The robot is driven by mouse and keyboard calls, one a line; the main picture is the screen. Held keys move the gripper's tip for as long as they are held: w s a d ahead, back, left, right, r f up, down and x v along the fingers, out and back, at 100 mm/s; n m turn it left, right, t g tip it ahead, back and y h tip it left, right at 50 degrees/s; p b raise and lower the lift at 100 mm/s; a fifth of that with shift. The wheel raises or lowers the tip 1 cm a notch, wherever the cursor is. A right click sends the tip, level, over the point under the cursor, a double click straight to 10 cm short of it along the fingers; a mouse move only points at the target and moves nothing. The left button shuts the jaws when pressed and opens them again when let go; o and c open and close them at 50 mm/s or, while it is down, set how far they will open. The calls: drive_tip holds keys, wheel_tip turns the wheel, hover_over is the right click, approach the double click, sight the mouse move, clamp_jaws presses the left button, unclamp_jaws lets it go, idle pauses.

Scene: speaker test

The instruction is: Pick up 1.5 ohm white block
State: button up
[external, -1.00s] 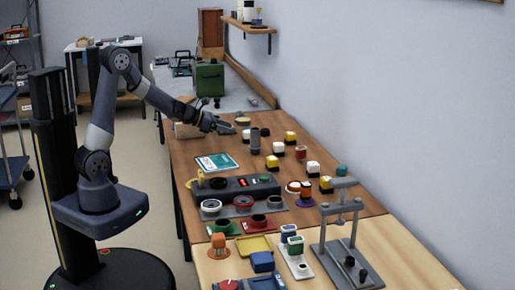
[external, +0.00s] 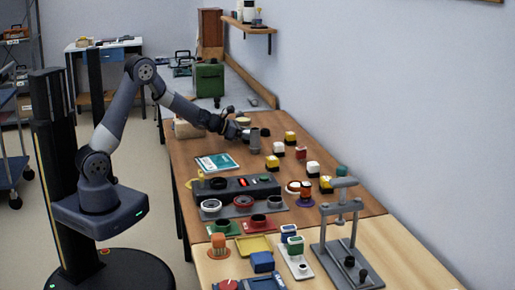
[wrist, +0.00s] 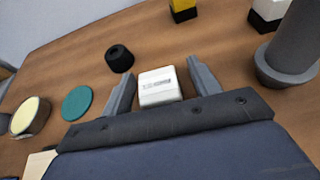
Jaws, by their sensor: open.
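A white block (wrist: 159,86) with small print on its face sits on the wooden table in the wrist view. The print is too small to read. My gripper (wrist: 158,70) is open, with one finger to the left and one to the right of this block. I see gaps between the block and the fingers. In the external view my gripper (external: 241,131) is low at the far part of the table, beside the grey cylinder, and the block cannot be made out there.
A grey cylinder (wrist: 294,42) on a wide foot stands to the right. A black knob (wrist: 119,58), a teal disc (wrist: 77,104) and a cream-topped round piece (wrist: 30,117) lie to the left. A yellow-and-black block (wrist: 183,9) and a white-and-black block (wrist: 268,13) stand farther back.

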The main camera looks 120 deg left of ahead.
drive_tip(key=shift+c, duration=0.2)
drive_tip(key=c, duration=1)
